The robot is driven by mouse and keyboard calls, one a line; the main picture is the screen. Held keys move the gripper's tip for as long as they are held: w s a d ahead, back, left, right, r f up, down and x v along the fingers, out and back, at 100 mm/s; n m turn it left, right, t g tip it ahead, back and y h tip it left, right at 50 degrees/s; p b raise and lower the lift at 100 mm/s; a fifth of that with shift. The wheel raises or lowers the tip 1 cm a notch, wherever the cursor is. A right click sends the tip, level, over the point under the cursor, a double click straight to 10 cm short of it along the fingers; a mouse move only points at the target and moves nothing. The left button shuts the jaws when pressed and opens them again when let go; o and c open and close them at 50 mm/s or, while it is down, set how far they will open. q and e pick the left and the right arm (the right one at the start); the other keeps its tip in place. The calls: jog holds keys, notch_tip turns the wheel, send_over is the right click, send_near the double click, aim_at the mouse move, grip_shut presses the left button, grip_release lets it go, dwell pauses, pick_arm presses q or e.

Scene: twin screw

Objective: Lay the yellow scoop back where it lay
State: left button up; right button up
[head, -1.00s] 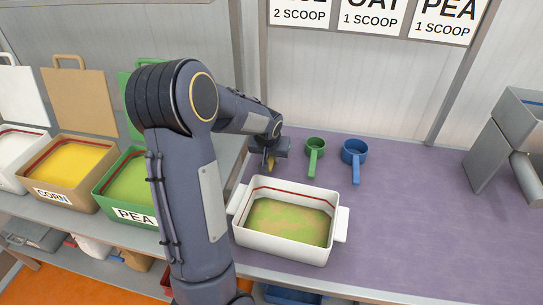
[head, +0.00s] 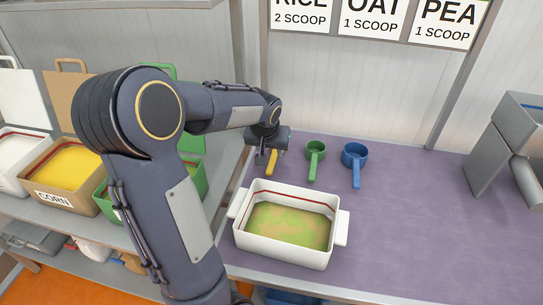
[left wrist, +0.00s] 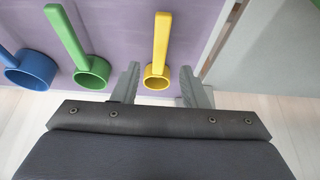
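The yellow scoop (head: 271,163) lies on the purple bench top at the back left, its handle toward the front; its cup is hidden under my gripper in the head view. In the left wrist view the whole yellow scoop (left wrist: 160,45) shows, with its cup between the two fingers. My left gripper (head: 266,158) is over the cup end. It is open, and in the left wrist view its fingertips (left wrist: 160,82) stand apart on either side of the cup, with gaps visible. My right gripper is not in view.
A green scoop (head: 315,150) and a blue scoop (head: 354,153) lie to the right of the yellow one. A white tub (head: 282,257) with green and tan grain stands in front. Bins stand on the left shelf. The bench's right half is mostly clear.

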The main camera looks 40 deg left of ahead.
pick_arm(q)
jog(key=s+d+r+m+t+h, duration=0.1)
jog(key=s+d+r+h, duration=0.15)
jog(key=s+d, duration=0.25)
jog(key=s+d+r+m+h, duration=0.1)
jog(key=s+d+r, duration=0.3)
jog(key=s+d, duration=0.15)
jog(key=s+d+f+m+h, duration=0.2)
jog(key=s+d, duration=0.9)
jog(key=shift+d+f+h, duration=0.15)
jog(key=shift+f+h, duration=0.2)
